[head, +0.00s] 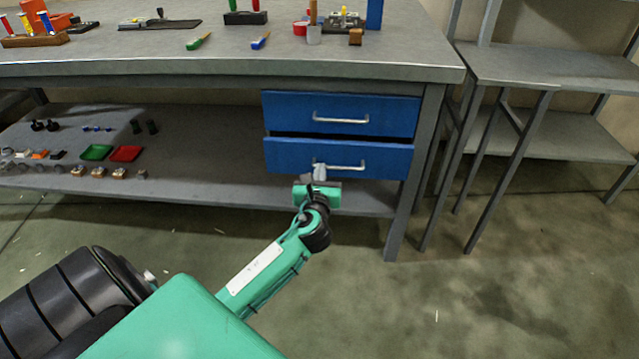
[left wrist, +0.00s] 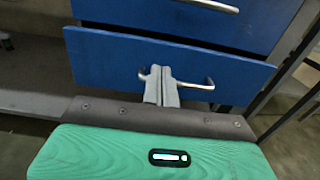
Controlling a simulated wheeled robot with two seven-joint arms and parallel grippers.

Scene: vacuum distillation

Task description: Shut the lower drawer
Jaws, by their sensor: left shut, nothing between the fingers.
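The lower drawer (head: 385,160) is blue with a silver bar handle, and it stands out a little from the cabinet with a dark gap above its front. It also shows in the left wrist view (left wrist: 105,62). The upper drawer (head: 390,110) is blue and looks closed. My left gripper (head: 319,170) is shut and empty, its fingertips at the left part of the lower handle (head: 350,167). In the left wrist view the fingers (left wrist: 160,75) are together in front of the handle (left wrist: 195,85) and cover part of it. Whether they touch the drawer I cannot tell. My right gripper is not in view.
The workbench top (head: 230,62) above the drawers holds tools and small parts. The lower shelf (head: 210,165) holds a green tray (head: 97,152), a red tray (head: 126,154) and small parts. A metal rack (head: 550,70) stands at the right. The floor in front is clear.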

